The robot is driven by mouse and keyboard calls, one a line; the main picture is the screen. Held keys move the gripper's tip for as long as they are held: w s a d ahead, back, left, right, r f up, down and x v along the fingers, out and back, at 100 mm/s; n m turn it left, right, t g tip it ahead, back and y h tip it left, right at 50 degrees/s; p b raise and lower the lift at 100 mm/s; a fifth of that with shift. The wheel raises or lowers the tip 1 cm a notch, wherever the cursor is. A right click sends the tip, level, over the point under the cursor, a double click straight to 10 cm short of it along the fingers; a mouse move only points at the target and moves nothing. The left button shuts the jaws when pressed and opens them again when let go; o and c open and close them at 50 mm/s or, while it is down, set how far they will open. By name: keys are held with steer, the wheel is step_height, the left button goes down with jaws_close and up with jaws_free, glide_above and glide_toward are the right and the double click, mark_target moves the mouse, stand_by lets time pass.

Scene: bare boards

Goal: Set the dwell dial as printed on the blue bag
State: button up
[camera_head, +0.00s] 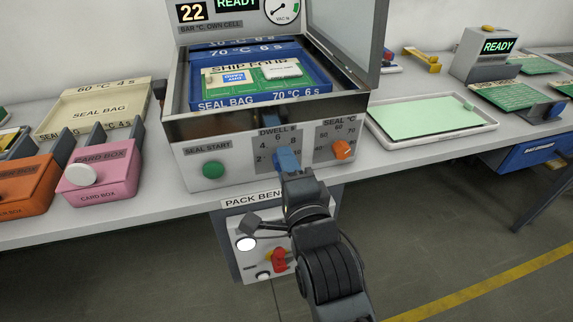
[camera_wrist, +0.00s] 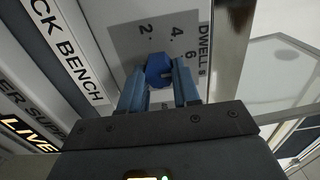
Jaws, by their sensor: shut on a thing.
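The blue bag (camera_head: 228,105) lies in the open sealer, with a green board and labelled items on it. Its edge reads "SEAL BAG 70 °C 6 s". The dwell dial's scale (camera_head: 266,141) is on the sealer's front, marked 2, 4, 6 and 8. In the wrist view the blue dwell knob (camera_wrist: 158,67) sits between the two blue fingers of my gripper (camera_wrist: 161,80), which is shut on it. In the head view my gripper (camera_head: 288,162) covers most of the knob. I cannot tell which number the knob points to.
The sealer lid (camera_head: 345,35) stands open. A cream seal bag tray (camera_head: 92,110) and pink card box (camera_head: 100,178) stand left.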

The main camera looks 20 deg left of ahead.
stand_by(0.4)
steer(key=o, duration=1.1)
steer(key=shift+c, duration=0.2)
steer(key=v, duration=0.7)
steer(key=shift+s+d, duration=0.25)
steer(key=shift+s, duration=0.05)
